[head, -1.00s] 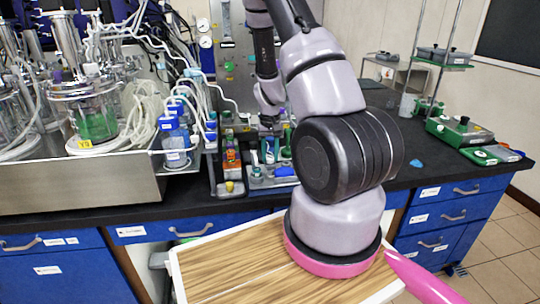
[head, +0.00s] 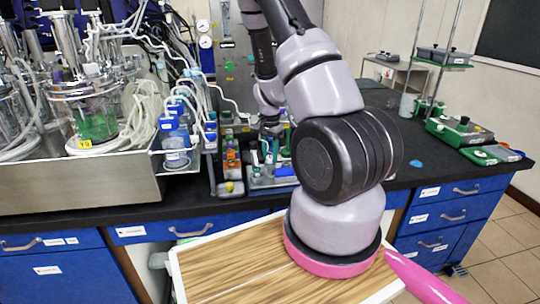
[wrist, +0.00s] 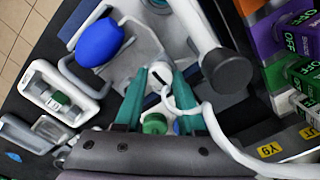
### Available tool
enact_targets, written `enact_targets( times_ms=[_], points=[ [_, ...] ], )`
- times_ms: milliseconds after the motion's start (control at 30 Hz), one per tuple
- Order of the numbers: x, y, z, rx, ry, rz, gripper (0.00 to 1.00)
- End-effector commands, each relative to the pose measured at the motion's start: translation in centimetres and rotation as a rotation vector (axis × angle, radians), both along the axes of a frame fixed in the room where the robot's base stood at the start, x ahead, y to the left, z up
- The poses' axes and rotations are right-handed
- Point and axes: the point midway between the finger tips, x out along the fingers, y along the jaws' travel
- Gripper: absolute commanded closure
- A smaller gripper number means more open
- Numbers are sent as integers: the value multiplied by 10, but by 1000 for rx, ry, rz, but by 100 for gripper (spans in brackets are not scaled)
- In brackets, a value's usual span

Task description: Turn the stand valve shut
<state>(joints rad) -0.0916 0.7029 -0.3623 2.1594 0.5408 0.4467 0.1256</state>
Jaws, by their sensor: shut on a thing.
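My gripper (wrist: 158,82) has teal fingers closed on a small white piece (wrist: 157,74) with a dark slot, which looks like the stand valve. One finger is on each side of it. The rest of the valve is hidden by the fingers and a white tube. In the head view my gripper (head: 269,150) is low over the small rack at the back of the bench, and the valve is too small to make out there.
A white tube (wrist: 207,118) loops close beside the right finger. A blue bulb (wrist: 100,42) and a dark round knob (wrist: 228,70) flank the gripper. In the head view, blue-capped bottles (head: 175,140) stand left of the rack.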

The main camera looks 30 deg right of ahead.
Motion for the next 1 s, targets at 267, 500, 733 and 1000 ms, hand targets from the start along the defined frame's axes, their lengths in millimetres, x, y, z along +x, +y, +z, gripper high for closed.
enact_targets(
  times_ms=[267,500,733,1000],
  points=[
    [0,0,0,1,0,-36,100],
    [0,0,0,1,0,-36,100],
    [0,0,0,0,0,-35,31],
    [0,0,1,0,0,-34,31]
  ],
)
